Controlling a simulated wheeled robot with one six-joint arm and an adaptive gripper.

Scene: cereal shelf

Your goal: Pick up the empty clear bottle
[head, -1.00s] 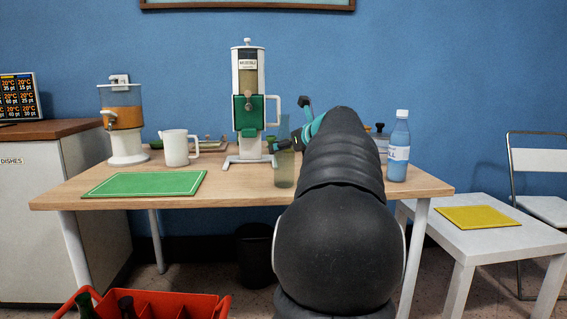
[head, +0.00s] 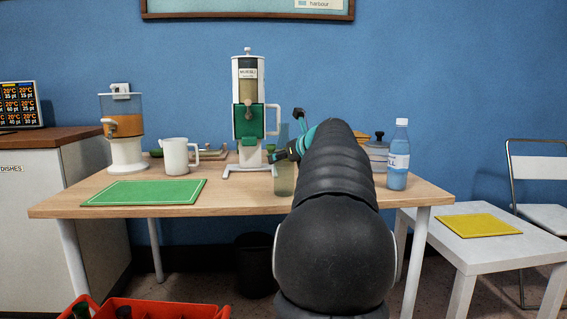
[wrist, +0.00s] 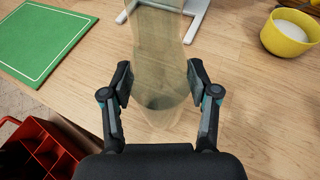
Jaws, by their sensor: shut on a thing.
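The empty clear bottle (head: 284,180) is a tall, faintly green see-through vessel near the front of the wooden table, just right of the cereal dispenser. In the wrist view the bottle (wrist: 160,60) stands between the two fingers of my gripper (wrist: 160,85), which is shut on its sides. In the head view my gripper (head: 286,152) reaches the bottle from the right, and my arm hides part of the table. I cannot tell whether the bottle's base touches the table.
The cereal dispenser (head: 248,110) stands close behind and left of the bottle. A white jug (head: 175,156), a green mat (head: 145,192) and a drink dispenser (head: 127,125) are further left. A blue water bottle (head: 398,160) stands right. A yellow bowl (wrist: 289,38) shows in the wrist view.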

